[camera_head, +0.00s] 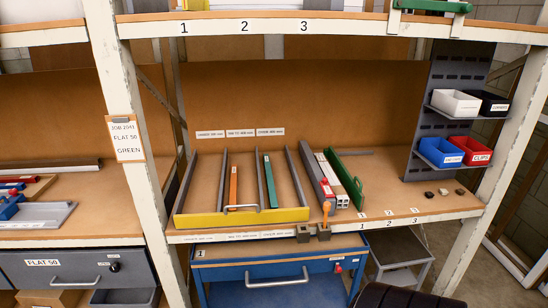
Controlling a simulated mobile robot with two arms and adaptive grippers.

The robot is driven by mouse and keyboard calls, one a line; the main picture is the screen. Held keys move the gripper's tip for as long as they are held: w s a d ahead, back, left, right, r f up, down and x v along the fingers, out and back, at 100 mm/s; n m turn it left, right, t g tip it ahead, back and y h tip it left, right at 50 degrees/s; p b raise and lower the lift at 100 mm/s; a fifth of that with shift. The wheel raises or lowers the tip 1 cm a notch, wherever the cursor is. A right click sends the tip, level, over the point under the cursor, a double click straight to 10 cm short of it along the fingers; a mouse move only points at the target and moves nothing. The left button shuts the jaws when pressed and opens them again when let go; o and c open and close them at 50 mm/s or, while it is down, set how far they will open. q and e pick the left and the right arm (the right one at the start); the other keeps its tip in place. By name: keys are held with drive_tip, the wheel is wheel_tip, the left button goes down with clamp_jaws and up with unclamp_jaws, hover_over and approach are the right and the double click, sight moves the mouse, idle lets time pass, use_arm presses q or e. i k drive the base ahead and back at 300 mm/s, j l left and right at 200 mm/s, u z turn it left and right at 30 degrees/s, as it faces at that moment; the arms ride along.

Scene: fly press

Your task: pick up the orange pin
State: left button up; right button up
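In the head view an orange pin-like piece (326,209) stands roughly upright near the front edge of the middle shelf, right of the yellow-fronted rack. Its lower end meets a small dark block (323,232); I cannot tell whether it sits in the block or behind it. A flat orange bar (234,187) lies in the rack, left of a green bar (269,180). Neither of my grippers is in view.
The rack's yellow front (240,217) has a metal handle. Grey, white and green bars (346,180) lie beside the pin. A second small block (304,233) is left of it. A blue drawer unit (275,270) stands below. White uprights (125,130) flank the bay.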

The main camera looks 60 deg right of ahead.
sight(327, 204)
drive_tip(key=z, duration=2.15)
